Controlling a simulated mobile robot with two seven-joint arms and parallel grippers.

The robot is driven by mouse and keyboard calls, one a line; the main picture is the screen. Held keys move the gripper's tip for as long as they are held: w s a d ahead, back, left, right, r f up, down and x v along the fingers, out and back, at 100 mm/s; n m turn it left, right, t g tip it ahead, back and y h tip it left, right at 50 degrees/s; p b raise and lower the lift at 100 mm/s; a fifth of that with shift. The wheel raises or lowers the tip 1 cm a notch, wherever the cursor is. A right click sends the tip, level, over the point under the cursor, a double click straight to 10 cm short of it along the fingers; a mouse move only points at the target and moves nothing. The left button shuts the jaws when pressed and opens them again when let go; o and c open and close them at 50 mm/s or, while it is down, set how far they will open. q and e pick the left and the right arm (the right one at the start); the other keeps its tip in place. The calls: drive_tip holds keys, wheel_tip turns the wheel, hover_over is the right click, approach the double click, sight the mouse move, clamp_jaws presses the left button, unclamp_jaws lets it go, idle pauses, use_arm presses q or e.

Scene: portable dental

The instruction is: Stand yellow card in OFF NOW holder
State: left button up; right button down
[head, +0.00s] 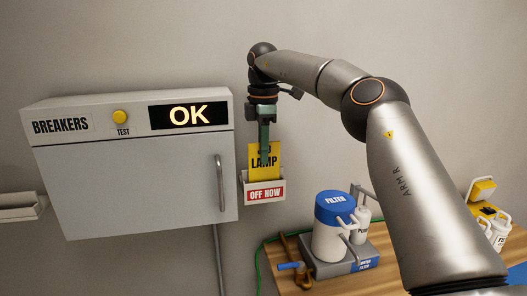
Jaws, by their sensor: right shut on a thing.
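The yellow card (254,173), with "LAMP" on it, is upright at the OFF NOW holder (265,194). The holder is a small pale box on the wall with a red label. The card's lower edge is hidden behind the holder's front, so its depth inside is hard to judge. My right gripper (264,160) comes down from above and is shut on the card, its fingers over the card's middle. My left gripper is not in view.
A grey breaker box (130,185) with an OK display and a yellow TEST button hangs just left of the holder. Below right, a wooden table (300,284) bears a blue-lidded filter canister (328,240) and other bottles. A pale wall tray (18,207) is at far left.

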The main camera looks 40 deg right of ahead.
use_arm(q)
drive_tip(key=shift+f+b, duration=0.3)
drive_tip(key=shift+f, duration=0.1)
use_arm(e)
drive_tip(key=shift+f, duration=0.65)
drive_tip(key=c, duration=1)
unclamp_jaws()
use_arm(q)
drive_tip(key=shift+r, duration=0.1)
use_arm(e)
drive_tip(key=shift+o, duration=0.2)
